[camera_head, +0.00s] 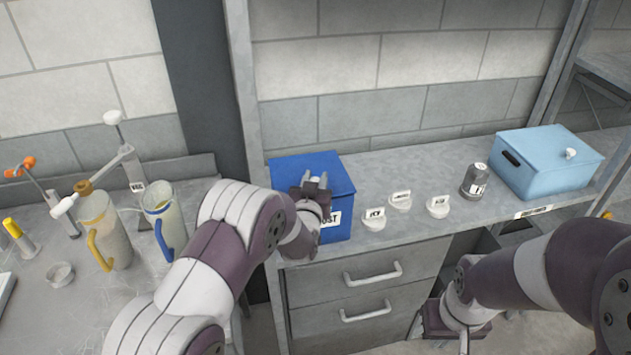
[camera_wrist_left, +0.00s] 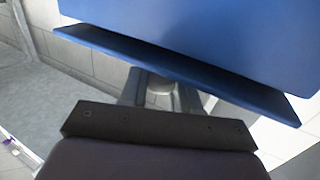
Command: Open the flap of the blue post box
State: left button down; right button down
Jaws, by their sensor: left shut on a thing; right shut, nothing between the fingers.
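The blue post box (camera_head: 346,183) stands at the left end of the grey counter, with a white label partly reading "OST" (camera_head: 331,220) on its front. My left gripper (camera_head: 316,183) is over the top front of the box, shut on a pale round knob (camera_head: 318,179). In the left wrist view the fingers (camera_wrist_left: 160,92) close around this knob (camera_wrist_left: 160,84), beside the blue panel (camera_wrist_left: 215,40) and its darker edge. I cannot tell whether the flap is raised; my arm hides part of the front. My right gripper (camera_head: 418,324) is low before the drawers, shut and empty.
White labelled knobs (camera_head: 400,201), a dark jar (camera_head: 474,181) and a light-blue lidded box (camera_head: 545,168) stand to the right on the counter (camera_head: 440,160). Two jugs (camera_head: 110,235) (camera_head: 170,215) stand on the left bench. Drawer handles (camera_head: 372,273) stick out below the counter.

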pick_arm(q)
jog(key=r+g+p, duration=0.1)
jog(key=r, duration=0.1)
jog(key=w+r+g+p, duration=0.1)
jog(key=r+p, duration=0.1)
jog(key=w+r+n+g+p, duration=0.1)
jog(key=r+p, duration=0.1)
jog(key=shift+w+a+r+g, duration=0.15)
jog(key=shift+w+a+g, duration=0.05)
jog(key=shift+a+g, duration=0.2)
jog(key=shift+w+a+r+n+g+h+p, duration=0.15)
jog(key=shift+w+a+r+n+g+p, duration=0.05)
jog(key=shift+w+r+g+p, duration=0.35)
jog(key=shift+w+a+r+n+g+h+p, duration=0.2)
jog(key=shift+w+r+g+p, duration=0.25)
jog(key=shift+w+r+g, duration=0.15)
